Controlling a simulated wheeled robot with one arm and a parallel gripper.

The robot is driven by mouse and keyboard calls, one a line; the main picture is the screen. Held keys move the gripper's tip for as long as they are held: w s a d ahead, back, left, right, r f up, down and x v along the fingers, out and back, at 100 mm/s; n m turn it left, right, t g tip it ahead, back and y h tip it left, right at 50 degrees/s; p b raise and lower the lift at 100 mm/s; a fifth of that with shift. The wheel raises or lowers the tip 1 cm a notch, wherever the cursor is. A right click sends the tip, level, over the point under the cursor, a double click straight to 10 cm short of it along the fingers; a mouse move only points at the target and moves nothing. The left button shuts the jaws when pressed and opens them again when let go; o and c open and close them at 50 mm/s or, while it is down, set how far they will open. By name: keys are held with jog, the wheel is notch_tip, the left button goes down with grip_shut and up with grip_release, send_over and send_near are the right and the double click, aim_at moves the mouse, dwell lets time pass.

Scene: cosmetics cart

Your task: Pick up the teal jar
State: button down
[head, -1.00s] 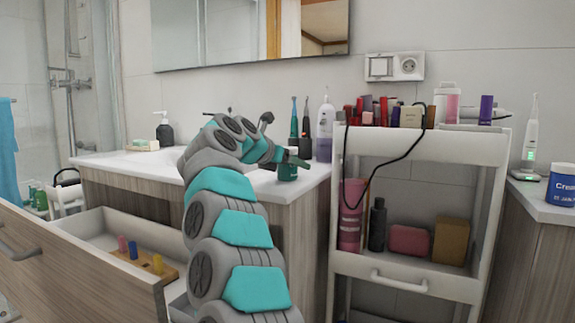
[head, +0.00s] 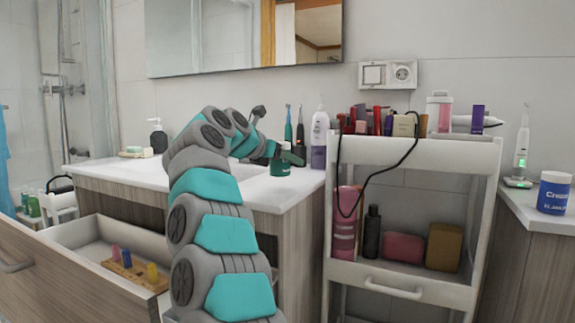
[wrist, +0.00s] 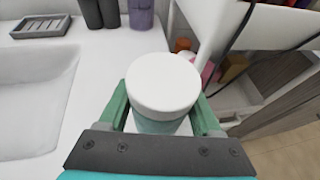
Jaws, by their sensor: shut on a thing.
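The teal jar (head: 280,166) is at the right end of the white counter, close to its edge. In the wrist view the jar shows its round white lid (wrist: 163,84) from above, with a strip of teal body (wrist: 162,126) below it. My gripper (wrist: 163,112) is shut on the jar, with one green finger on each side of it. In the head view my gripper (head: 288,155) partly covers the jar. The jar looks upright. I cannot tell whether its base touches the counter.
Toothbrushes (head: 289,130) and a lilac bottle (head: 319,142) stand just behind the jar. The white cart (head: 420,152) with cosmetics and a dangling black cable (head: 391,168) is close on the right. The sink (wrist: 35,105) is on the left. An open drawer (head: 75,233) juts out below.

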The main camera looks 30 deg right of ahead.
jog(key=s+a+b, duration=0.1)
jog(key=s+a, duration=0.1)
jog(key=s, duration=0.1)
jog(key=s+a+b, duration=0.2)
jog(key=s+a, duration=0.1)
jog(key=s, duration=0.1)
jog(key=s+a+r+b, duration=0.1)
jog(key=s+a+b, duration=0.1)
jog(key=s, duration=0.1)
jog(key=shift+s+a, duration=0.3)
jog(key=shift+a, duration=0.1)
jog(key=shift+s+a+r, duration=0.1)
jog(key=shift+s+a, duration=0.3)
jog(key=shift+s, duration=0.1)
